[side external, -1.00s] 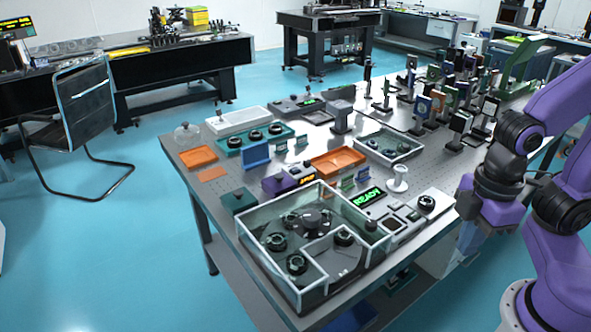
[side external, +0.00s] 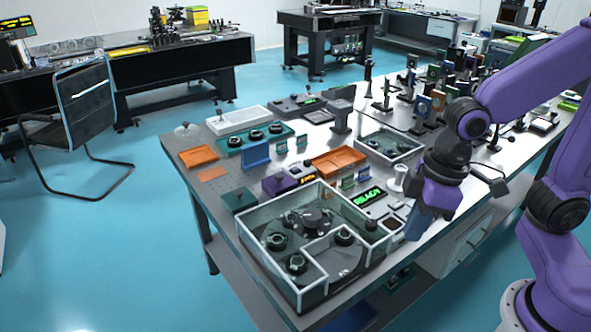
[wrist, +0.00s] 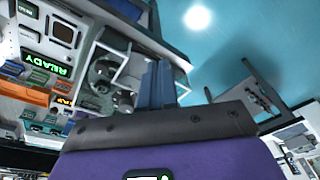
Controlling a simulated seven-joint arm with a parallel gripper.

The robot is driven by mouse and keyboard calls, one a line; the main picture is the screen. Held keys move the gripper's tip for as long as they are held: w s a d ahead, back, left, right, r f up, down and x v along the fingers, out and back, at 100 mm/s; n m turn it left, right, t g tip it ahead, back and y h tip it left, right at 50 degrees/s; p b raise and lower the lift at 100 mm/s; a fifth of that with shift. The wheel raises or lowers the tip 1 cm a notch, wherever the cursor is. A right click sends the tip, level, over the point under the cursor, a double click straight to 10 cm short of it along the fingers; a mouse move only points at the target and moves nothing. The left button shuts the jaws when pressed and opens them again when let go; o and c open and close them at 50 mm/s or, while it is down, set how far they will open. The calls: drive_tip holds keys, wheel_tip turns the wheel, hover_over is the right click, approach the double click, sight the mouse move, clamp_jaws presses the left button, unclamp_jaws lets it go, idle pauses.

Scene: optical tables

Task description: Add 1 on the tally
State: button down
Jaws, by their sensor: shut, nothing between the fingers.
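My gripper (side external: 418,224) hangs over the right front edge of the table, beside the console with the green READY display (side external: 368,197). Its fingers (wrist: 158,85) are together and empty in the wrist view. The READY display (wrist: 45,63) also shows there, with a square dark button (wrist: 62,32) above it in the picture. A small purple box (side external: 279,184) with a yellow lit readout (side external: 307,180) sits left of the READY display. I cannot tell for certain which device is the tally. My gripper hides the console's right end.
A clear-walled, divided tray (side external: 262,250) with round dark parts stands at the table's front. An orange tray (side external: 339,161), a white post (side external: 398,178) and a smaller walled tray (side external: 392,146) are behind the console. Several upright optics mounts (side external: 424,105) crowd the back.

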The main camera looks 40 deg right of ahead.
drive_tip(key=w+a+m+t+y, duration=0.1)
drive_tip(key=w+a+m, duration=0.1)
drive_tip(key=w, duration=0.5)
drive_tip(key=w+a+m+t, duration=0.1)
drive_tip(key=w+a+m, duration=0.15)
drive_tip(key=w, duration=0.35)
drive_tip(key=m+t+h, duration=0.2)
drive_tip(key=m+t, duration=0.4)
drive_tip(key=m, duration=0.7)
hover_over(298, 170)
wheel_tip(298, 170, down, 5)
drive_tip(key=shift+f, duration=0.1)
drive_tip(key=shift+f, duration=4.35)
drive_tip(key=shift+f, duration=0.15)
drive_tip(key=shift+f, duration=0.3)
